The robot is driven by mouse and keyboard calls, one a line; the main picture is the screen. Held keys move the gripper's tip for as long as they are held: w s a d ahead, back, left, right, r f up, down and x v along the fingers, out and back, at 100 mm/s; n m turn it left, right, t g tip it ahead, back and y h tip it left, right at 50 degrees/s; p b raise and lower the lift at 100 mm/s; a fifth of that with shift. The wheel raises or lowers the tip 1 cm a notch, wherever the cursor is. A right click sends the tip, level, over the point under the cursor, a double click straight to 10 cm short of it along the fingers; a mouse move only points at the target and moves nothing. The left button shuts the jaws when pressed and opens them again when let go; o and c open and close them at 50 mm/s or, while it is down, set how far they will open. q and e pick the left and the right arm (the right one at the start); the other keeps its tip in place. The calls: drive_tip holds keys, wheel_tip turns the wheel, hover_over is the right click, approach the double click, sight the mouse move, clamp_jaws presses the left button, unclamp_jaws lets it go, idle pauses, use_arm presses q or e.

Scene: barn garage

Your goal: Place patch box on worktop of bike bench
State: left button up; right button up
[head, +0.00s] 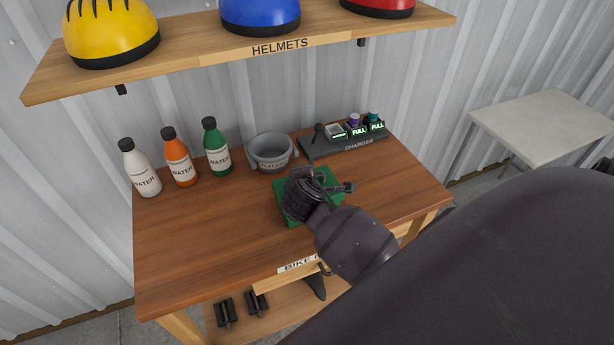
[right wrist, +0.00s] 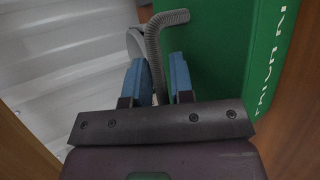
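The patch box (head: 281,203) is green and lies on the wooden worktop (head: 200,250) of the bike bench, partly covered by my right gripper. In the right wrist view the green box (right wrist: 225,50) fills the upper right, with white lettering along its right side. My right gripper (head: 338,185) is just over the box in the head view. Its two blue-padded fingers (right wrist: 157,80) stand apart. A grey ribbed curved piece (right wrist: 154,55) shows in the gap between them; I cannot tell whether they touch it. My left gripper is out of view.
Three water bottles (head: 180,160) stand at the back left, a grey cup (head: 271,152) at the back middle, and a charger (head: 345,140) at the back right. A helmet shelf (head: 250,48) hangs above. The front left worktop is clear. A pale table (head: 545,115) stands right.

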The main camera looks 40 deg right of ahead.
drive_tip(key=shift+o, duration=1.1)
drive_tip(key=shift+r, duration=0.15)
drive_tip(key=v, duration=1.2)
drive_tip(key=s+f+m+y, duration=0.1)
drive_tip(key=f, duration=0.2)
drive_tip(key=s+f+m+y, duration=0.1)
drive_tip(key=f+y, duration=0.1)
drive_tip(key=f, duration=0.2)
drive_tip(key=s+a+f+m+y, duration=0.1)
drive_tip(key=f, duration=0.3)
drive_tip(key=shift+s+m+t, duration=0.3)
drive_tip(key=shift+s+t, duration=0.1)
drive_tip(key=s+f+m+y, duration=0.1)
drive_tip(key=s+f, duration=0.1)
drive_tip(key=s+f+m+y, duration=0.1)
drive_tip(key=f+m, duration=0.1)
drive_tip(key=shift+s+f+t, duration=0.2)
drive_tip(key=shift+s+t, duration=0.1)
drive_tip(key=shift+s, duration=0.1)
drive_tip(key=s+f+m, duration=0.1)
drive_tip(key=s+f+m+y, duration=0.1)
drive_tip(key=s+m, duration=0.1)
drive_tip(key=s+d+f+m+t, duration=0.1)
drive_tip(key=s+m, duration=0.1)
